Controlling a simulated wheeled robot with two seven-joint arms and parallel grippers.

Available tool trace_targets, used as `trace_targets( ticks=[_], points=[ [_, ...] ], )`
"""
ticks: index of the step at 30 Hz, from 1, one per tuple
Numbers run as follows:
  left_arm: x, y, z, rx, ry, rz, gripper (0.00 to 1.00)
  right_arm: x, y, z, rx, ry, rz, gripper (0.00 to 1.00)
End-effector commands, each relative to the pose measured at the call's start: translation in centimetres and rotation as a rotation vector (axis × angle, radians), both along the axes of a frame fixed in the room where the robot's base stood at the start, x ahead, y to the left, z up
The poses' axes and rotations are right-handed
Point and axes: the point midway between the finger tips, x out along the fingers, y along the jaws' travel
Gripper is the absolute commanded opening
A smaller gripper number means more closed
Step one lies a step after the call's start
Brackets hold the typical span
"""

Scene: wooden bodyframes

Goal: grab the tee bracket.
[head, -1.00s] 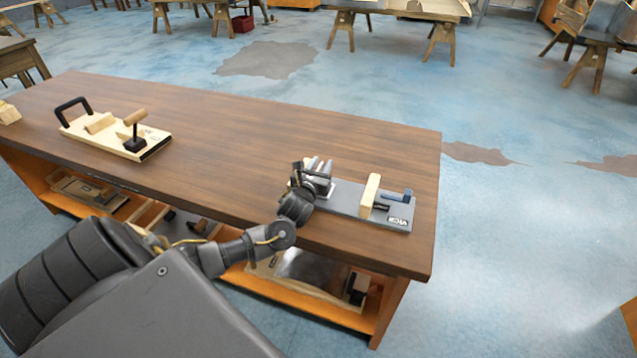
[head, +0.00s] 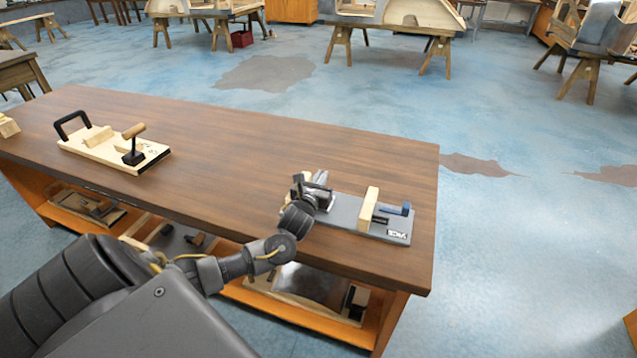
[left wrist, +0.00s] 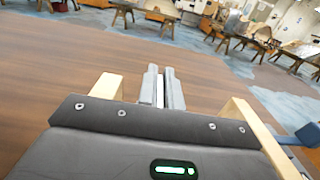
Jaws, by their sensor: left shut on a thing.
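My left gripper (head: 320,180) is over the left end of the grey vise board, near the bench's front right. In the left wrist view its two grey fingers (left wrist: 162,80) stand close together with a thin pale strip between them. I take this strip to be the tee bracket (left wrist: 160,92), and the gripper is shut on it. Most of the bracket is hidden by the fingers and wrist. My right gripper is not in view.
The grey vise board (head: 345,212) carries an upright wooden block (head: 368,208) and a blue handle (head: 396,209), right of the gripper. A wooden clamp board (head: 105,150) with a black handle lies at the left. The bench (head: 240,150) between is clear.

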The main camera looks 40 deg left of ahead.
Motion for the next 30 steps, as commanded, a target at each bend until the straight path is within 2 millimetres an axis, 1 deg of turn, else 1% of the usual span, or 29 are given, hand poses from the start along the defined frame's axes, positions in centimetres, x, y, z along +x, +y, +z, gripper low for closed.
trace_targets(
  ticks=[2, 5, 12, 18, 21, 24, 30],
  points=[
    [0.3, -0.7, 0.8, -0.002, -0.004, -0.001, 0.0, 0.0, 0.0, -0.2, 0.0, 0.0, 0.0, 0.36],
    [0.9, -2.3, 1.7, -0.005, -0.006, -0.001, 0.0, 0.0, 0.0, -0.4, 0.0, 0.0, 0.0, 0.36],
    [2.6, -7.4, 4.5, -0.006, -0.006, -0.002, 0.0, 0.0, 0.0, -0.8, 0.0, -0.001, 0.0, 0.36],
    [3.7, -10.3, 6.2, -0.003, -0.004, -0.001, 0.0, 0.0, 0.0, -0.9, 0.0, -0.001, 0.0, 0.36],
    [4.1, -11.3, 7.1, 0.0, -0.002, -0.001, 0.0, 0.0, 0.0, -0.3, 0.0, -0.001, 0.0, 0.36],
    [4.3, -12.0, 7.4, 0.0, -0.002, 0.0, 0.0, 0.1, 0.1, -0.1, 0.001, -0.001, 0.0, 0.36],
    [4.4, -12.6, 7.5, 0.0, -0.001, 0.001, 0.0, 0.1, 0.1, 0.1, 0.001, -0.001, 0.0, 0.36]
  ],
)
